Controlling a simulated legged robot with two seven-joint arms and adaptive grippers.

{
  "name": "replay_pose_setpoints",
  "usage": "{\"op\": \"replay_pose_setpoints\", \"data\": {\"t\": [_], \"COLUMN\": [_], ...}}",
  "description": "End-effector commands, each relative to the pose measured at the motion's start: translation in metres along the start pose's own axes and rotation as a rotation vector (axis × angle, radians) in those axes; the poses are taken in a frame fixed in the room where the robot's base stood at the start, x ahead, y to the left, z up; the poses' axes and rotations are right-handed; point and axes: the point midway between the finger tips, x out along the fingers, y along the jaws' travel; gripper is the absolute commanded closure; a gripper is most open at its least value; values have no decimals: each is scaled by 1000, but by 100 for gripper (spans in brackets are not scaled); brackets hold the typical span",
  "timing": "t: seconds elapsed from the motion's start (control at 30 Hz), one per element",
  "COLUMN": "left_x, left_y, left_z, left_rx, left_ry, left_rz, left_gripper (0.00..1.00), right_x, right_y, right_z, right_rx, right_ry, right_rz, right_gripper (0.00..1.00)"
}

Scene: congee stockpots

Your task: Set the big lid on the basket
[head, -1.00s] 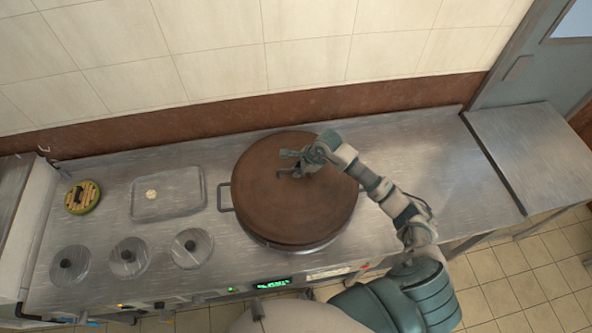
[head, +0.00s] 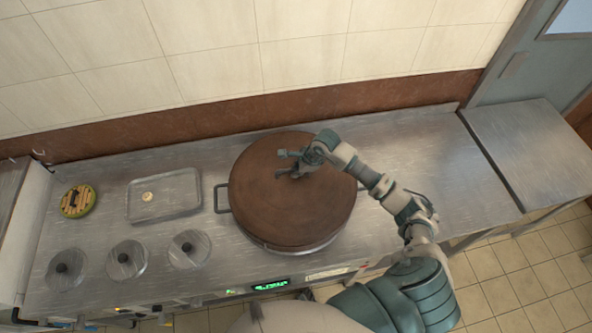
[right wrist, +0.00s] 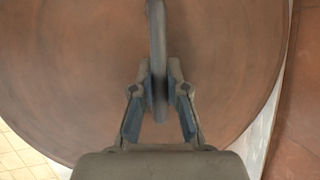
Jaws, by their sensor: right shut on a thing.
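The big lid (head: 270,205) is a wide, round, brown disc. It lies over a large round metal vessel on the steel counter, with a metal rim and a side handle showing below it. I cannot tell whether this vessel is the basket, as the lid hides its inside. My right gripper (head: 288,164) is over the lid's middle. In the right wrist view the gripper (right wrist: 159,88) is shut on the lid's upright handle (right wrist: 157,35), with the brown lid behind. My left gripper is not in view.
Three small round lids with black knobs (head: 127,259) sit at the front left. A steel tray (head: 164,215) and a small green-rimmed round item (head: 77,201) lie behind them. The counter right of the lid (head: 425,150) is clear. A tiled wall (head: 300,50) stands behind.

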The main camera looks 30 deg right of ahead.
Motion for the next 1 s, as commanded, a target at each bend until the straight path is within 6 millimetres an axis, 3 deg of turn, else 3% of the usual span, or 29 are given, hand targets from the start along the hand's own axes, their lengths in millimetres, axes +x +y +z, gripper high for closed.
{"op": "replay_pose_setpoints", "data": {"t": [0.9, 0.93, 1.0], "left_x": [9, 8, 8], "left_y": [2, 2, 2], "left_z": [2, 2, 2], "left_rx": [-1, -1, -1], "left_ry": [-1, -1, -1], "left_rz": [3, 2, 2], "left_gripper": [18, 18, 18], "right_x": [9, 8, 8], "right_y": [1, 1, 1], "right_z": [-3, -3, -3], "right_rx": [-1, -1, -1], "right_ry": [-2, -2, -2], "right_rz": [-3, -3, -2], "right_gripper": [100, 79, 76]}}
